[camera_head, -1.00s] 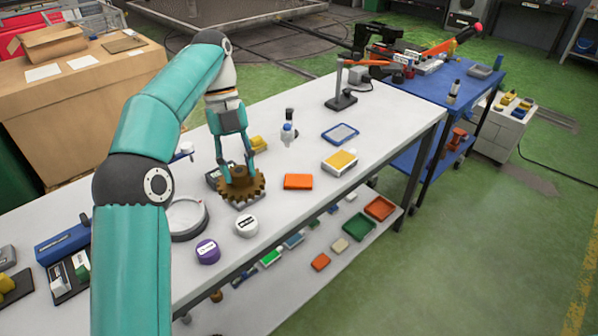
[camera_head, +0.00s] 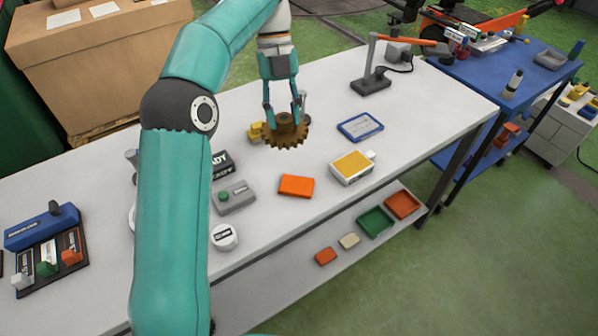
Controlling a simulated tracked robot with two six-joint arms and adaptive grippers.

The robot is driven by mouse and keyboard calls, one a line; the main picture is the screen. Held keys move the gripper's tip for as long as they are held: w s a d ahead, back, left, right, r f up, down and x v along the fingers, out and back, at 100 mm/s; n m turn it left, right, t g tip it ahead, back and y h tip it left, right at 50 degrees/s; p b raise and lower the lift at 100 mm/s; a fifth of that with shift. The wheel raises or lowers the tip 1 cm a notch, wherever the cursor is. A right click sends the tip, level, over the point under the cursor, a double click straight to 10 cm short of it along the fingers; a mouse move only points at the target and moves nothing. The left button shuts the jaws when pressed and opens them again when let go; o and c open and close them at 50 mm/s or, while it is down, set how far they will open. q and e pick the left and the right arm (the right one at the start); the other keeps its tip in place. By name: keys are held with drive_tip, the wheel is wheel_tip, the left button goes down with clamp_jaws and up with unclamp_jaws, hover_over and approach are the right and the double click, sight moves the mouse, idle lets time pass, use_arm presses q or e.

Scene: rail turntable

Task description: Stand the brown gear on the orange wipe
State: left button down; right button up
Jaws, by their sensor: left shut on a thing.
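The brown gear (camera_head: 286,135) is held in my left gripper (camera_head: 284,112), whose fingers are shut on its hub from above. The gear lies roughly flat, teeth outward, and appears to be above the white table. The orange wipe (camera_head: 297,186) lies flat on the table, in front of the gear in the picture and apart from it. Its top is clear. My right gripper is out of view.
A yellow-topped box (camera_head: 352,166) stands right of the wipe, and a grey box with a green button (camera_head: 234,198) stands left. A blue-framed tray (camera_head: 360,127) and a lamp stand (camera_head: 371,82) are farther back. A white round tin (camera_head: 224,237) is near the front edge.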

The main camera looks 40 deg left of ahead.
use_arm(q)
wheel_tip(320, 180, down, 14)
drive_tip(key=shift+s+b, duration=0.15)
drive_tip(key=shift+b, duration=0.4)
drive_tip(key=shift+f, duration=2.5)
drive_tip(key=c, duration=0.7)
unclamp_jaws()
drive_tip(key=shift+p+v, duration=0.6)
drive_tip(key=shift+v, duration=5.45)
